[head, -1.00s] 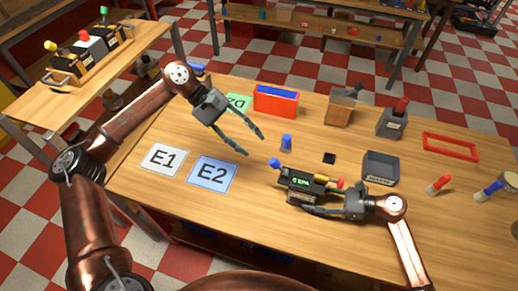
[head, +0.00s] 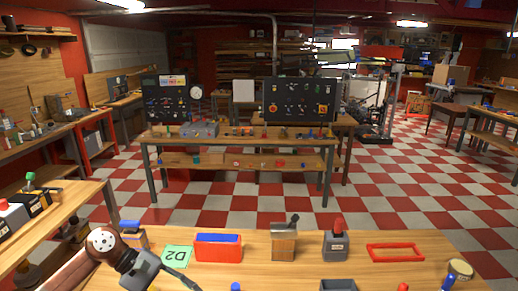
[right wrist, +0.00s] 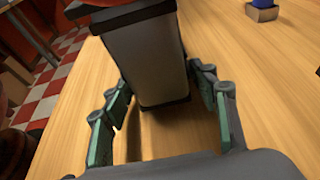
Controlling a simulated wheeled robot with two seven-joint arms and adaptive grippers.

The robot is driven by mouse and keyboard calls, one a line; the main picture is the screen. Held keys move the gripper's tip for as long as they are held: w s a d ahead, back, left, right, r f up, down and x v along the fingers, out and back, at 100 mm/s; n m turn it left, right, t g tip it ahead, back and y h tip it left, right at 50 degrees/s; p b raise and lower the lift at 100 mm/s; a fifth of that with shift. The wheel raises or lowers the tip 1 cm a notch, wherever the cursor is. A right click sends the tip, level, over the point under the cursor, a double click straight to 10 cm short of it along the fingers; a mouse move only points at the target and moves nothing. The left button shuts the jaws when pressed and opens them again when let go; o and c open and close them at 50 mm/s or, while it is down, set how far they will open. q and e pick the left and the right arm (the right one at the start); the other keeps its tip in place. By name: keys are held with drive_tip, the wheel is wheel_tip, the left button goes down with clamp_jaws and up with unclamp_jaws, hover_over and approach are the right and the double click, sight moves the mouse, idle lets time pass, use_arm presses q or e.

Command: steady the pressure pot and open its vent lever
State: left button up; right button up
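I cannot tell for sure which thing is the pressure pot. In the head view a tan box (head: 284,246) with a grey top and a dark lever stands on the near table, and a dark grey box (head: 335,245) with a red knob stands to its right. In the right wrist view a grey block (right wrist: 146,60) with black edges stands between the spread fingers of my right gripper (right wrist: 160,88); a gap shows on the left side. Its top is cut off.
A side table (head: 60,205) stands left. Checkered floor lies beyond.

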drive_tip(key=shift+o, duration=0.9)
